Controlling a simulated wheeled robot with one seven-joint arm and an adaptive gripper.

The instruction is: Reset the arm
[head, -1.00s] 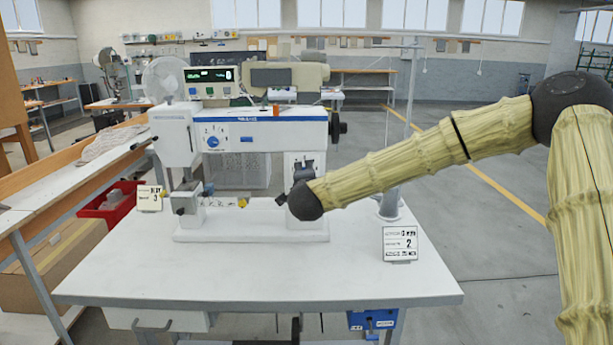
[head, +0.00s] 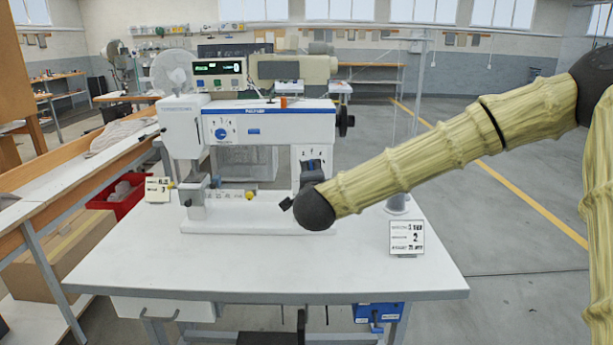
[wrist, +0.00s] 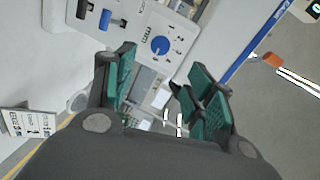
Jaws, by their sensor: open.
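My arm reaches in from the right in the head view, its dark rounded wrist end in front of the press's right side. My gripper (wrist: 160,92) shows in the wrist view with green-padded fingers spread apart and nothing between them. In the head view the fingers are mostly hidden behind the wrist end. The white eyelet press (head: 285,125) stands on the white table (head: 270,268). I cannot tell the exact gap between gripper and press.
A sign card (head: 406,237) stands at the table's right, another (head: 158,189) at its left. A red bin (head: 118,200) and a cardboard box (head: 65,258) lie left of the table. The table's front and the floor at right are clear.

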